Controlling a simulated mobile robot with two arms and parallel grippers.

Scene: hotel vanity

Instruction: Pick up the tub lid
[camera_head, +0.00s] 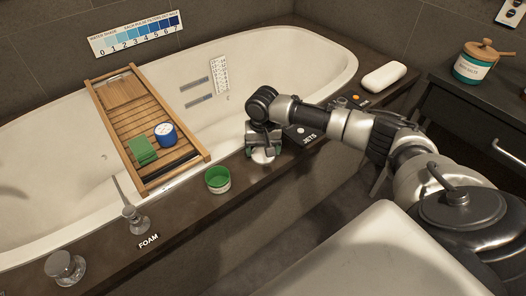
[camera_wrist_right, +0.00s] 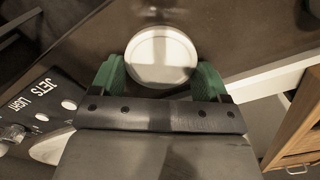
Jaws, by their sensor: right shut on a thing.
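The tub lid (camera_wrist_right: 161,55) is a round white disc, seen face-on between the green fingertips in the right wrist view. In the head view the lid (camera_head: 262,156) shows as a white patch under my right gripper (camera_head: 263,146), over the dark tub ledge. My right gripper (camera_wrist_right: 161,75) is shut on the lid, a finger at each side. I cannot tell whether the lid still touches the ledge. A small tub (camera_head: 217,180) with a green inside and a white label stands open on the ledge, left of the gripper. My left gripper is not in view.
A wooden bath tray (camera_head: 115,107) spans the white bathtub (camera_head: 300,62), carrying a green cloth (camera_head: 142,151) and a blue-and-white tub (camera_head: 166,134). The JETS panel (camera_head: 300,133) is right beside the gripper. A metal knob (camera_head: 135,219) stands farther left on the ledge.

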